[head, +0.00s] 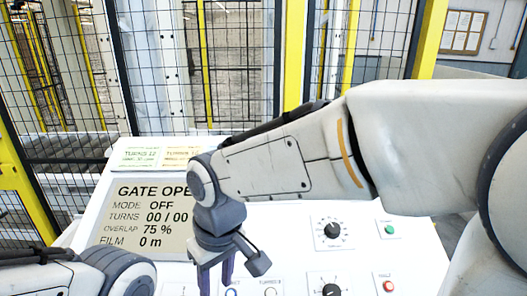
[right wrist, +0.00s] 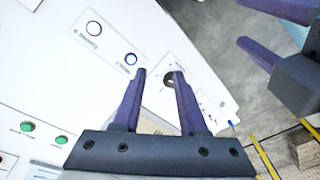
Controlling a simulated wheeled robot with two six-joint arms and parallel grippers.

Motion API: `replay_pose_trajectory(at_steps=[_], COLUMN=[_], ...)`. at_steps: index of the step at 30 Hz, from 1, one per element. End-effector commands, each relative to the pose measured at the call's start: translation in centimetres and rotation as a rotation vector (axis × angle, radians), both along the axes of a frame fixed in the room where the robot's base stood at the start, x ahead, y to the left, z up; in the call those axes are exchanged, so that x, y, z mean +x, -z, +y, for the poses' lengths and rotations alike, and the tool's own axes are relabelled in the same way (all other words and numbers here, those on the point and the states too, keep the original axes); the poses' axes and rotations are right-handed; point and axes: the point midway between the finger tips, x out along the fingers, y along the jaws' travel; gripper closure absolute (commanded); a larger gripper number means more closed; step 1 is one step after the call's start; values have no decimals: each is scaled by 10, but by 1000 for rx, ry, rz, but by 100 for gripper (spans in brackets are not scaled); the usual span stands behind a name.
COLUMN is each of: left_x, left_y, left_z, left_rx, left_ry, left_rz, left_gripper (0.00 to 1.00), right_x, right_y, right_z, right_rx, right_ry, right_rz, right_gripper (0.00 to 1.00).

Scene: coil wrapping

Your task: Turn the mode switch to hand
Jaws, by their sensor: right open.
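A white control panel slopes in front of me. Its display (head: 150,215) reads GATE OPE(N), MODE OFF, TURNS 00/00. My right arm reaches across the panel, and its gripper (head: 214,280) points down at the lower edge of the head view. In the right wrist view the gripper (right wrist: 159,72) is open, fingers apart. A dark knob (right wrist: 169,81), apparently the mode switch, shows by the right-hand fingertip, partly hidden by it; contact cannot be told. Its label is too small to read. My left gripper (right wrist: 242,23) appears open and empty at the upper right.
Two dial knobs (head: 332,230) (head: 331,290), a green button (head: 389,230) and a red button (head: 388,286) sit on the panel's right. A blue-ringed button (right wrist: 130,59) and a white one (right wrist: 94,28) lie near the dark knob. Mesh fencing (head: 235,60) stands behind.

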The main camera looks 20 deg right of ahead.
Motion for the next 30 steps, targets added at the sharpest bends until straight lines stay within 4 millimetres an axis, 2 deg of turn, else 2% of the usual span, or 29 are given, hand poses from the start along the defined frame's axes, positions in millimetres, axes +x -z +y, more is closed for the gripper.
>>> replay_pose_trajectory(at_steps=[1,3,5,6,9,12,15,19,22,25,30], left_x=[0,0,0,0,0,0,0,0,0,0,0], left_y=[-4,-7,-9,-10,-14,-17,-19,-20,-21,-21,-25], left_z=[0,0,0,0,0,0,0,0,0,0,0], left_rx=[0,0,0,0,0,0,0,0,0,0,0], left_ry=[0,0,0,-1,-1,-1,-1,-1,-1,-1,-1], left_rz=[0,0,0,0,0,0,0,0,0,0,0], left_gripper=[37,37,37,37,37,37,37,37,37,37,37], right_x=[38,87,127,153,212,257,287,307,314,317,326], right_y=[-17,-39,-56,-67,-92,-112,-126,-137,-140,-136,-112], right_z=[-2,-11,-25,-37,-75,-119,-160,-196,-210,-215,-217], right_rx=[4,5,5,4,-1,-9,-19,-26,-30,-32,-32], right_ry=[66,154,232,284,412,529,625,704,734,743,741], right_rz=[-22,-54,-82,-102,-150,-194,-230,-261,-273,-276,-273], right_gripper=[58,58,58,58,58,58,58,58,58,58,58])
